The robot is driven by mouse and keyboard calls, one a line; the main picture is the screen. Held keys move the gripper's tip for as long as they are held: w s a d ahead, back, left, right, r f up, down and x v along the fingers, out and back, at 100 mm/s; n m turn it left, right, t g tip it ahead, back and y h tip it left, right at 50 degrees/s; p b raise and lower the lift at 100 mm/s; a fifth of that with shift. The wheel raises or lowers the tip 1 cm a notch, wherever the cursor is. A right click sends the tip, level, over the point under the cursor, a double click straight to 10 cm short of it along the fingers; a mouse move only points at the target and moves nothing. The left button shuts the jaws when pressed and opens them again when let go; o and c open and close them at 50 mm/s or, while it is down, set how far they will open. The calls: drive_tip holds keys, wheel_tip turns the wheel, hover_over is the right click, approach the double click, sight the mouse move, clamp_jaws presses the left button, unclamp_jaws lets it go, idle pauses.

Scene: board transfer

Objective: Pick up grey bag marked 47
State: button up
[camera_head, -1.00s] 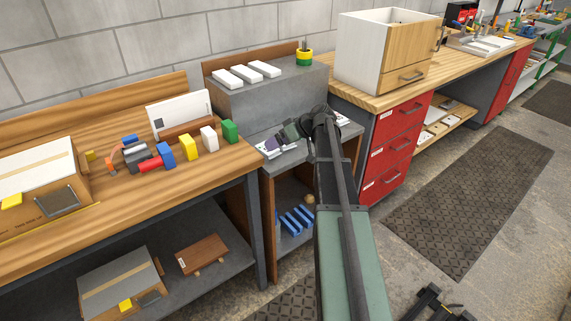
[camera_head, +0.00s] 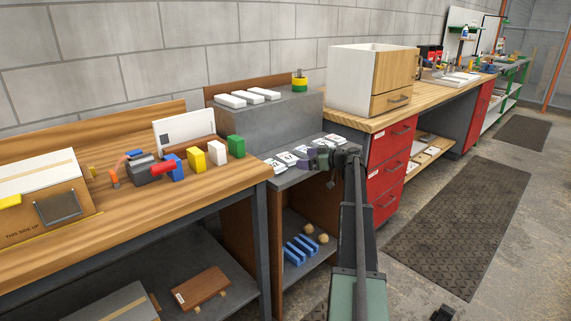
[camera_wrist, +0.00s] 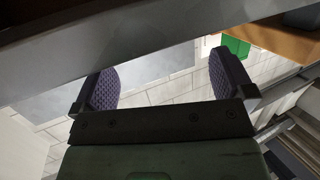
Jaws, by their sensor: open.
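Several small pale packets with dark and green marks lie in a row on the grey shelf (camera_head: 300,178) of the middle unit. One packet (camera_head: 273,165) is at the left end and another (camera_head: 287,157) is beside it. Their marks are too small to read, so I cannot tell which is the grey bag marked 47. My gripper (camera_head: 318,158) is at the right part of this row and hides some of it. In the wrist view my gripper (camera_wrist: 165,82) has its two purple pads wide apart with nothing between them.
A wooden bench (camera_head: 130,215) with coloured blocks stands left. White bars lie on the grey upper block (camera_head: 270,122) behind the shelf. A white and wooden cabinet (camera_head: 350,77) stands on the right bench above red drawers (camera_head: 390,178).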

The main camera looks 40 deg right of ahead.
sight(289, 158)
drive_tip(key=b+x, duration=0.1)
drive_tip(key=x, duration=0.6)
drive_tip(key=shift+w, duration=0.15)
drive_tip(key=c, duration=1.2)
